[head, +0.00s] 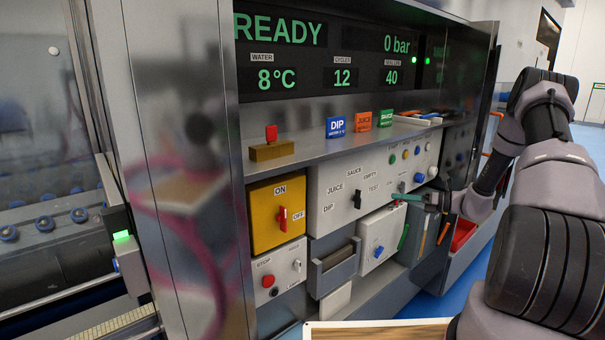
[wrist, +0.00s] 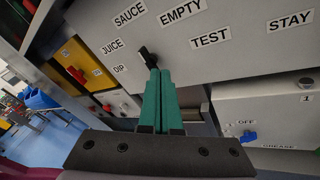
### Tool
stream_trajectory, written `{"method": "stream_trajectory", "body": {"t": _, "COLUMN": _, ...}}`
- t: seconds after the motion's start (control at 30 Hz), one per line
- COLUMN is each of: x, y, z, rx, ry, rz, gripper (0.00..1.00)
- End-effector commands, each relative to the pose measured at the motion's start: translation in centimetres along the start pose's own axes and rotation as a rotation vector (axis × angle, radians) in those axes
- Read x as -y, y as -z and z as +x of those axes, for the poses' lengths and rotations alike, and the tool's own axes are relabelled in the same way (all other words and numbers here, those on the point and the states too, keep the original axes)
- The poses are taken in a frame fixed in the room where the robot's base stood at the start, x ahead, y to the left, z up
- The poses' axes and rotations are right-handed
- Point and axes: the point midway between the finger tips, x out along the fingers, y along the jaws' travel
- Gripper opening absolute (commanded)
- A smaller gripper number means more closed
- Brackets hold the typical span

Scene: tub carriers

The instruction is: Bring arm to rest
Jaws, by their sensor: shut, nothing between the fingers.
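My gripper (head: 398,197) has teal fingers and is shut and empty. In the head view it is in front of the grey control panel (head: 330,180), right of the black selector knob (head: 357,198), with a small gap between them. In the wrist view the closed fingertips (wrist: 159,72) overlap the lower end of the knob (wrist: 147,56); whether they touch cannot be told from that view. Labels around the knob read DIP, JUICE, SAUCE, EMPTY and TEST. My arm reaches in from the right of the head view.
Left of the panel is a yellow box (head: 263,228) with a red ON/OFF switch (head: 283,218). Below are a white box with a blue knob (head: 378,252) and a grey tray (head: 333,268). A shelf (head: 300,155) above holds coloured DIP, JUICE and SAUCE blocks. Blue floor is open at right.

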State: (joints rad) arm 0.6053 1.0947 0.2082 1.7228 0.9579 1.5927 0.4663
Motion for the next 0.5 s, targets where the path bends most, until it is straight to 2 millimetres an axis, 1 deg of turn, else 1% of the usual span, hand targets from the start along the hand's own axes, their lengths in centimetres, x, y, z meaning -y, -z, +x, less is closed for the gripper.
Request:
{"method": "stream_trajectory", "body": {"t": 0.03, "x": -2.3, "y": -1.6, "z": 0.6, "rx": -0.067, "ry": -0.019, "rz": -0.079, "gripper": 0.00}}
{"method": "stream_trajectory", "body": {"t": 0.17, "x": -7.6, "y": -4.1, "z": 1.7, "rx": -0.229, "ry": -0.064, "rz": -0.270, "gripper": 0.00}}
{"method": "stream_trajectory", "body": {"t": 0.2, "x": -9.2, "y": -4.7, "z": 1.9, "rx": -0.277, "ry": -0.078, "rz": -0.331, "gripper": 0.00}}
{"method": "stream_trajectory", "body": {"t": 0.37, "x": -15.7, "y": -6.7, "z": 2.2, "rx": -0.461, "ry": -0.130, "rz": -0.573, "gripper": 0.00}}
{"method": "stream_trajectory", "body": {"t": 0.4, "x": -17.3, "y": -7.1, "z": 2.1, "rx": -0.505, "ry": -0.142, "rz": -0.635, "gripper": 0.00}}
{"method": "stream_trajectory", "body": {"t": 0.47, "x": -19.6, "y": -7.6, "z": 1.9, "rx": -0.569, "ry": -0.160, "rz": -0.727, "gripper": 0.00}}
{"method": "stream_trajectory", "body": {"t": 0.5, "x": -21.2, "y": -7.9, "z": 1.8, "rx": -0.611, "ry": -0.172, "rz": -0.790, "gripper": 0.00}}
